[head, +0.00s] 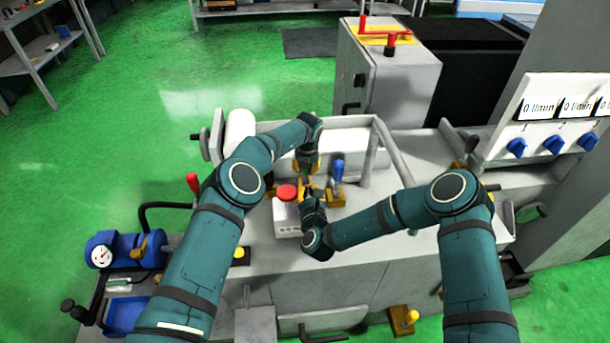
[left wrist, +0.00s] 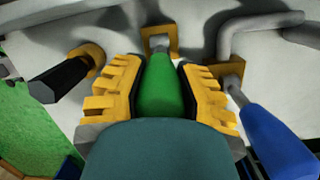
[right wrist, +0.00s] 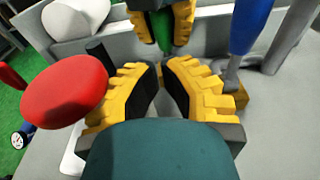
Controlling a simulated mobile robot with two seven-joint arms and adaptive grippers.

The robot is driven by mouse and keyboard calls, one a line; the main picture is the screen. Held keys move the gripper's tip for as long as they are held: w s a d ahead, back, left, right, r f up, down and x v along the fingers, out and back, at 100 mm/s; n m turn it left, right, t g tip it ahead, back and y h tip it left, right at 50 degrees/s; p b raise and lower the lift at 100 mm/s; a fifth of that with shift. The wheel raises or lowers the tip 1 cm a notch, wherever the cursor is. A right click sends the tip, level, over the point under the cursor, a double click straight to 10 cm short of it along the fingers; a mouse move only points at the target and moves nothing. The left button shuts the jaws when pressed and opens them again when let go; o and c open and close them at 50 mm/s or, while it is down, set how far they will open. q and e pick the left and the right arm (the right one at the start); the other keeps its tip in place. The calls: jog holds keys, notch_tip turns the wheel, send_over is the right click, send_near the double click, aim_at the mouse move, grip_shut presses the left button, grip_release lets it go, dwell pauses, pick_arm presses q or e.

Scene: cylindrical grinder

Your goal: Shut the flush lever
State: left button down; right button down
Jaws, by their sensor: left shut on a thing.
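My left gripper (head: 306,168) reaches down over the back of the machine bed. In the left wrist view its yellow-padded fingers (left wrist: 158,85) are shut on a green-handled lever (left wrist: 158,88), one finger on each side. The lever's yellow base (left wrist: 160,32) shows beyond the handle. I cannot read a label that names the flush lever. My right gripper (head: 307,190) is just in front of the left one, beside the red button. In the right wrist view its fingers (right wrist: 160,75) are apart with nothing between them, and the green handle shows above, in the left fingers.
A blue-handled lever (head: 337,170) stands close right of the green one. A black handle (left wrist: 60,78) is on its left side in the left wrist view. The red mushroom button (right wrist: 65,92) is close left of my right gripper. A grey bent pipe (head: 372,150) stands farther right.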

aim_at(305, 171)
pick_arm(q)
jog(key=shift+d, duration=0.1)
pick_arm(e)
jog(key=x, duration=0.8)
jog(key=shift+w, duration=0.15)
jog(key=shift+w+r, duration=0.1)
jog(key=shift+w, duration=0.05)
jog(key=shift+w+r, duration=0.2)
jog(key=shift+w, duration=0.3)
pick_arm(q)
jog(key=shift+s+d, duration=0.1)
pick_arm(e)
jog(key=shift+w+r, duration=0.1)
jog(key=shift+d, duration=0.1)
pick_arm(q)
jog(key=c, duration=0.6)
grip_release()
jog(key=shift+f, duration=0.1)
